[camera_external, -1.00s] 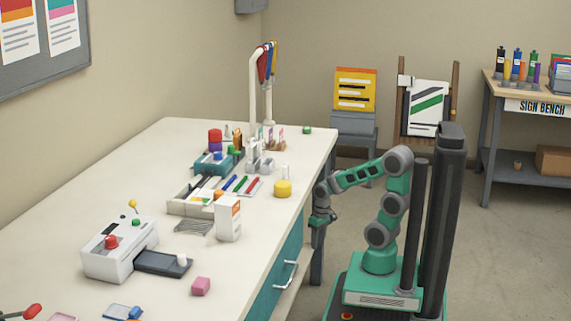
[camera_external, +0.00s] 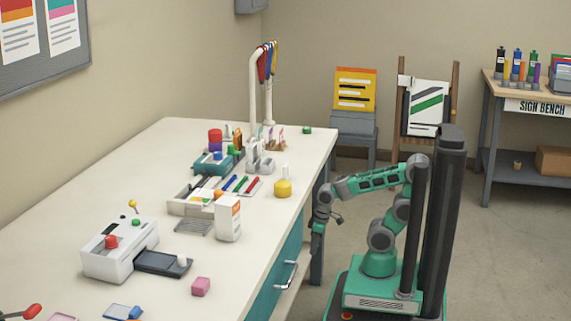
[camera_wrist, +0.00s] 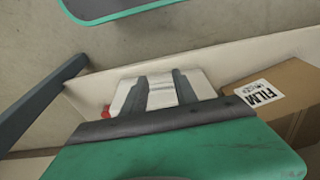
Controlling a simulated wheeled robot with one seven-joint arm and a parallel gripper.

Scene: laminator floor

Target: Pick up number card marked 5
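I cannot pick out a number card marked 5 in either view. Small upright cards stand near the far end of the white bench (camera_external: 120,190) in the external view, too small to read. My gripper (camera_external: 316,254) hangs pointing down beside the bench's right edge, above the floor. In the wrist view my gripper (camera_wrist: 160,82) has its two dark fingers apart. A pale, white-grey object (camera_wrist: 163,92) shows behind and between them; I cannot tell what it is or whether it is touched.
A cardboard box labelled FILM (camera_wrist: 285,95) lies right of my fingers, with a small red thing (camera_wrist: 104,111) left. The sign bench (camera_external: 540,106) stands far right.

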